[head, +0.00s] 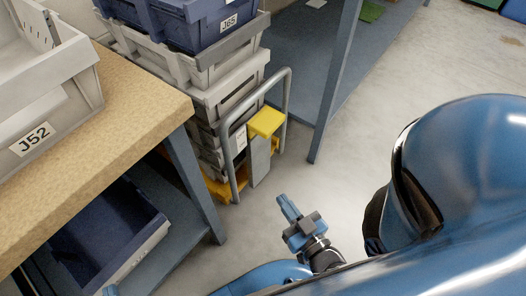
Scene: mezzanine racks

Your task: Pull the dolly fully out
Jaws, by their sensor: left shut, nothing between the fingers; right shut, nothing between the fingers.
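The dolly has a yellow base (222,188) low on the floor and a grey tubular handle (286,105) at its near end. A stack of grey crates (205,100) stands on it, with a blue bin (190,22) labelled J65 on top. It sits between a wooden-topped bench and a blue rack. My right gripper (285,203) is shut and empty over the floor in front of the handle, apart from it.
The wooden bench (130,110) on the left carries a grey crate (50,100) labelled J52. A dark blue bin (105,235) lies on its lower shelf. The blue rack (300,65) has a post (333,85) just right of the handle. Concrete floor (410,70) is open to the right.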

